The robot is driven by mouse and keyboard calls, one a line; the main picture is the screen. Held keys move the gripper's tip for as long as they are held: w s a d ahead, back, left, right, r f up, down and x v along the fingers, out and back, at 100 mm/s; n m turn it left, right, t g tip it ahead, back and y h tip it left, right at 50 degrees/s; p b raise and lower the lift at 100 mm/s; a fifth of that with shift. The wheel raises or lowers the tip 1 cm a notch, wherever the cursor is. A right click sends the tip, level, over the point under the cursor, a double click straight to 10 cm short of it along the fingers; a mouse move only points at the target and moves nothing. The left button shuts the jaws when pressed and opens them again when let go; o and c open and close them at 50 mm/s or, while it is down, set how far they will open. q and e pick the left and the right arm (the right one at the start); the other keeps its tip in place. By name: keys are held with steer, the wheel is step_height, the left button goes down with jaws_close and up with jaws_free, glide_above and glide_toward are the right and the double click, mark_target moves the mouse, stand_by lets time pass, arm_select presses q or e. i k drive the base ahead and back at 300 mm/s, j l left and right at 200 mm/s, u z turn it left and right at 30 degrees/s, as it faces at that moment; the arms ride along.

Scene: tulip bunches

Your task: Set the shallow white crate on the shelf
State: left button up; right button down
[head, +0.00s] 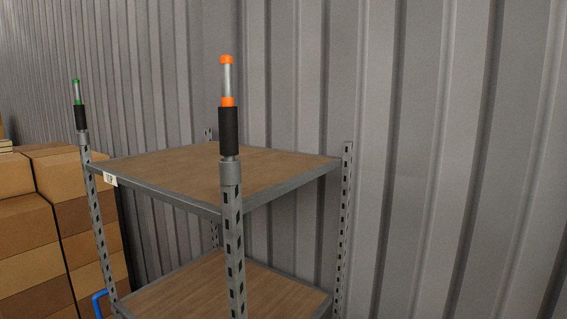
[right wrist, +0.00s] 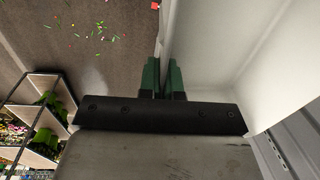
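The shelf is a grey metal rack with wooden boards; its upper board (head: 240,172) is bare in the head view, and a lower board (head: 215,290) shows beneath it. The shallow white crate (right wrist: 215,45) shows only in the right wrist view, as pale walls filling the upper right. My right gripper (right wrist: 162,70) has green fingers on both sides of a thin white crate wall and appears shut on it. My left gripper is in no view, and neither gripper nor the crate shows in the head view.
Front posts rise above the upper board, one with an orange-capped tube (head: 228,80), one with a green-capped tube (head: 76,92). Brown boxes (head: 35,235) are stacked at left. A corrugated wall (head: 430,140) stands behind. A rack with plants (right wrist: 40,120) and floor scraps show in the wrist view.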

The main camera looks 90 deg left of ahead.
mark_target(179, 169)
steer(key=k+j+u, duration=0.15)
steer(key=k+u, duration=0.25)
steer(key=k, duration=0.15)
steer(key=j+u, duration=0.95)
steer(key=i+j+u, duration=0.15)
steer(key=u, duration=0.35)
steer(key=i+j+u, duration=0.2)
steer(key=u, duration=0.3)
steer(key=i+u, duration=0.2)
steer(key=u, duration=0.3)
